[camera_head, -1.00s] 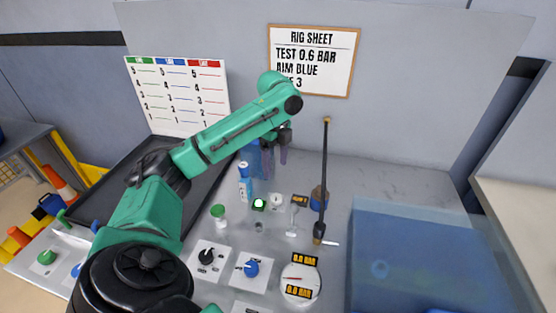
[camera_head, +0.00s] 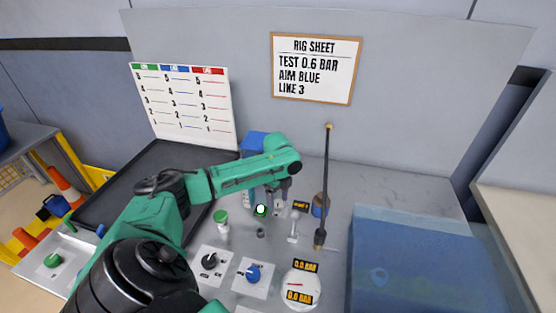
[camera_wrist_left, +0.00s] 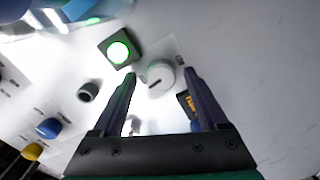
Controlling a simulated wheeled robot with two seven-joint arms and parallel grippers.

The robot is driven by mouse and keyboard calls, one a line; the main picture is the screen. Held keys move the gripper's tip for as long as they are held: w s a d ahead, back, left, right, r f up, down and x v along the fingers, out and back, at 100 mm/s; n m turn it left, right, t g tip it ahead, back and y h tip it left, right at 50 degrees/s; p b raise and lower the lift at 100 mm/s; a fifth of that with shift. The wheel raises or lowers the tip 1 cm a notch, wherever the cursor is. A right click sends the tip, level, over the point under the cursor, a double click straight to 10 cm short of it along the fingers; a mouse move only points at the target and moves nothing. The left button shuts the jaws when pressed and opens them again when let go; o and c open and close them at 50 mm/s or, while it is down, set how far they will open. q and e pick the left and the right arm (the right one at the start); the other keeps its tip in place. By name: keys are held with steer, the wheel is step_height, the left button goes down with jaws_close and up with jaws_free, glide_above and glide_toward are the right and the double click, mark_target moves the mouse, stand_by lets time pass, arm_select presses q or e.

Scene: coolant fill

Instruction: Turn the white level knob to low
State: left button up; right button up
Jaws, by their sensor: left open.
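The white level knob (camera_wrist_left: 158,80) is a round white dial with a short dark mark, on a pale plate in the left wrist view. It sits between my left gripper's fingertips as seen there, with space on both sides. My left gripper (camera_wrist_left: 160,76) is open, with one finger on each side of the knob in the picture; I cannot tell how far above it they are. In the head view my left gripper (camera_head: 272,200) points down over the panel and largely hides the knob. My right gripper is not in view.
A green lit button (camera_wrist_left: 118,52) is close left of the knob. A small amber display (camera_wrist_left: 187,104) is near the right finger. A translucent blue tank (camera_head: 420,260) is at right.

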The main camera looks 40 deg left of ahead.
arm_select(q)
steer(key=shift+w+a, duration=0.1)
jaws_close()
